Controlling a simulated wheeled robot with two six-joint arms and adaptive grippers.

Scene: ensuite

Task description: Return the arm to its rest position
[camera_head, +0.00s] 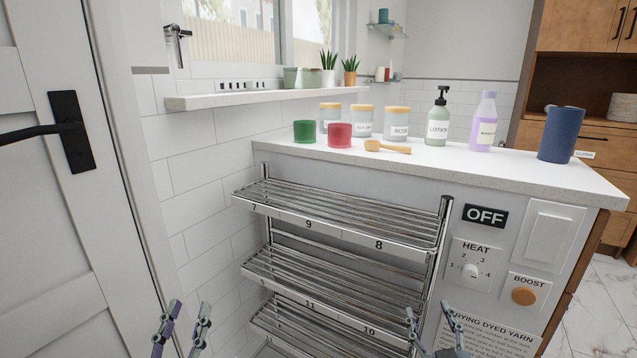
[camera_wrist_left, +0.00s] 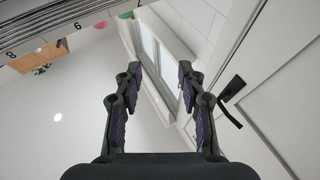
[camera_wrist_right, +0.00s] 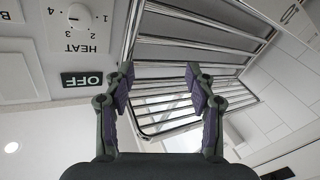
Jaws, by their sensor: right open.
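My left gripper (camera_head: 183,322) is at the bottom left of the head view, in front of the tiled wall and left of the rack. Its fingers are apart with nothing between them, as the left wrist view (camera_wrist_left: 150,95) also shows. My right gripper (camera_head: 431,322) is at the bottom of the head view, in front of the rack's lower right end. Its fingers are open and empty in the right wrist view (camera_wrist_right: 160,90), with the rack's bars behind them. No object is held by either gripper.
A chrome tiered rack (camera_head: 345,215) is on the unit's front, beside the heat dial (camera_head: 471,271) and orange boost button (camera_head: 524,296). Jars, a green cup (camera_head: 304,131), a red cup (camera_head: 339,135), bottles and a blue cylinder (camera_head: 561,134) stand on the counter. A door (camera_head: 60,200) is at left.

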